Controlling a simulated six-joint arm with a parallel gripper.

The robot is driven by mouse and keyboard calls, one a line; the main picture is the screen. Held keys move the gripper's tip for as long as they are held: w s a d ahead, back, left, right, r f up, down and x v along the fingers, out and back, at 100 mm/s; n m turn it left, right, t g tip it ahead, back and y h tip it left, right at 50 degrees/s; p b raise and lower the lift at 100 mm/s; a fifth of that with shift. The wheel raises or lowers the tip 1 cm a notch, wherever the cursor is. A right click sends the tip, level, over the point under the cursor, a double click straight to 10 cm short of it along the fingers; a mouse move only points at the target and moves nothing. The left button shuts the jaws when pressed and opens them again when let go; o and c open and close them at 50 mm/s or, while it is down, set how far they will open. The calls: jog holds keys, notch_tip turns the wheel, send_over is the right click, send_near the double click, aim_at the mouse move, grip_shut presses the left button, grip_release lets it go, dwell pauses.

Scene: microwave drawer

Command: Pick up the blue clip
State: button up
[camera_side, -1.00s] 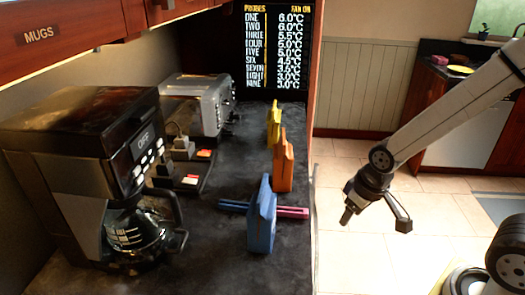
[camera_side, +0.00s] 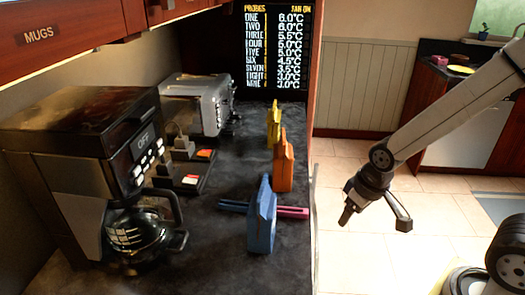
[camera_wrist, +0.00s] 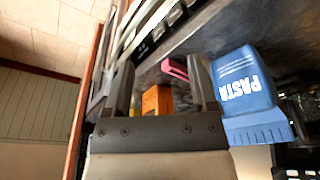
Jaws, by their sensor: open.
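A thin blue bar, which looks like the blue clip (camera_side: 233,206), lies on the dark counter in the side view. It sticks out to the left of an upright blue PASTA pack (camera_side: 262,222), which hides its right end. A pink bar (camera_side: 293,212) sticks out on the pack's right. My gripper (camera_side: 376,216) is open and empty, to the right of the counter edge and apart from everything. In the wrist view, my gripper (camera_wrist: 162,78) has the pink bar (camera_wrist: 175,70) beyond its fingers and the PASTA pack (camera_wrist: 245,85) to the right. I cannot make out the blue bar there.
An orange pack (camera_side: 283,165) and a yellow pack (camera_side: 274,125) stand farther back in a row. A coffee maker (camera_side: 80,140) with a glass jug and a toaster (camera_side: 205,100) stand at the left. The counter's right edge is near the packs. Floor lies beyond it.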

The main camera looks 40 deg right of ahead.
jog(key=w+r+v, duration=0.1)
jog(key=w+v, duration=0.1)
jog(key=v, duration=0.8)
jog(key=n+g, duration=0.3)
jog(key=n, duration=0.5)
send_over(237, 207)
jog(key=d, duration=0.2)
jog(key=shift+s+d+f, duration=0.1)
jog(key=shift+s+f, duration=0.1)
jog(key=shift+f, duration=4.65)
jog(key=shift+s+f, duration=0.2)
jog(key=shift+f, duration=4.6)
grip_shut()
